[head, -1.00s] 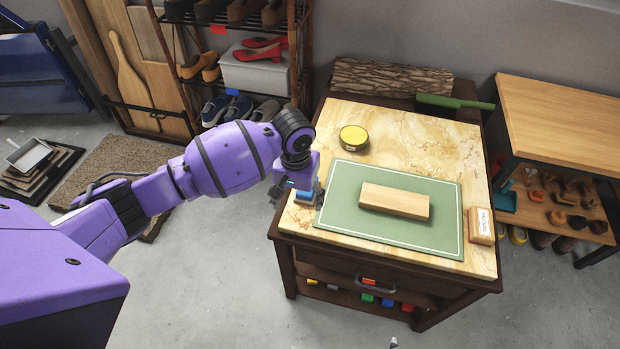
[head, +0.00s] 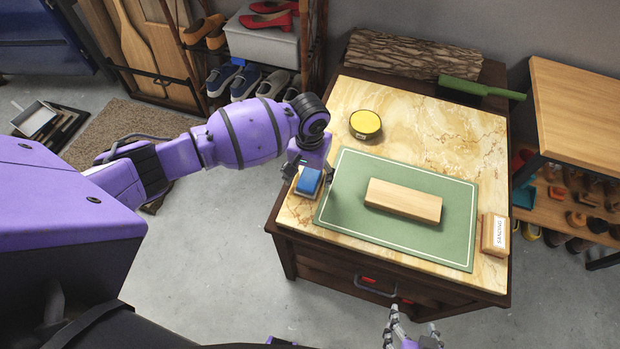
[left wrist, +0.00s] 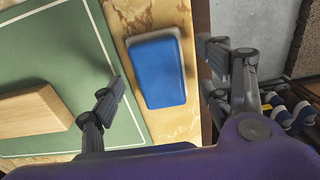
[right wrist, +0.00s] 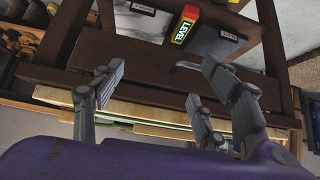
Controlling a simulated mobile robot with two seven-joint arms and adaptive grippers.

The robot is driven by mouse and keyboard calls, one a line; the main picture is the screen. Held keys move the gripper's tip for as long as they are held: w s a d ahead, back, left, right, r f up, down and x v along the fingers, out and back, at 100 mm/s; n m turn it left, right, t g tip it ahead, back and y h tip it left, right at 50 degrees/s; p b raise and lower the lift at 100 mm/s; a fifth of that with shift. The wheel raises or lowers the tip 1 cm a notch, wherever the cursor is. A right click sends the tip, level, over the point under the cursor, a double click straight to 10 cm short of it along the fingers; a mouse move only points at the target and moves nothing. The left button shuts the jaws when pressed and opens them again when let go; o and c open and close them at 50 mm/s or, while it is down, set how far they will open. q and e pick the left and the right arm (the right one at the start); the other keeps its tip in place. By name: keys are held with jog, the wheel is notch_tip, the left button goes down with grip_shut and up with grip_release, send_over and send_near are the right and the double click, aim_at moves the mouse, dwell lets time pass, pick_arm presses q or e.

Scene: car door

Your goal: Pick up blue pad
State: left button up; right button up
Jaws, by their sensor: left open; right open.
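The blue pad (head: 309,181) lies at the left edge of the marble-topped table, beside the green mat. In the left wrist view the blue pad (left wrist: 158,72) has a pale layer under its blue top. My left gripper (head: 312,172) is over the pad; its open fingers (left wrist: 165,88) show on either side of it, apart from it. My right gripper (head: 412,335) is open and empty in front of the table, low at the bottom of the head view. In the right wrist view its fingers (right wrist: 165,85) face the table's drawer front.
A wooden block (head: 403,199) lies on the green mat (head: 345,212). A round yellow tin (head: 365,124) stands behind it. A box labelled sanding (head: 495,235) sits at the right edge. A log and a green-handled brush (head: 482,88) lie at the back.

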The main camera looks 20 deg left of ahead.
pick_arm(q)
jog(key=shift+f, duration=0.55)
jog(key=c, duration=1.3)
jog(key=shift+o, duration=0.2)
jog(key=shift+r, duration=0.1)
pick_arm(e)
jog(key=shift+w+a+r, duration=0.15)
jog(key=shift+w, duration=0.35)
pick_arm(q)
jog(key=shift+r, duration=0.6)
jog(key=s+d+r+p, duration=0.1)
jog(key=s+d+r, duration=0.5)
jog(key=d+r, duration=0.5)
jog(key=shift+s+d+r+p, duration=0.3)
jog(key=shift+d+r, duration=0.05)
jog(key=shift+d, duration=0.35)
pick_arm(e)
jog(key=shift+w+a+r, duration=0.1)
jog(key=shift+w+r, duration=0.1)
jog(key=shift+r, duration=0.25)
jog(key=shift+w+a+r, duration=0.1)
jog(key=shift+w+r, duration=0.1)
jog(key=shift+r, duration=0.2)
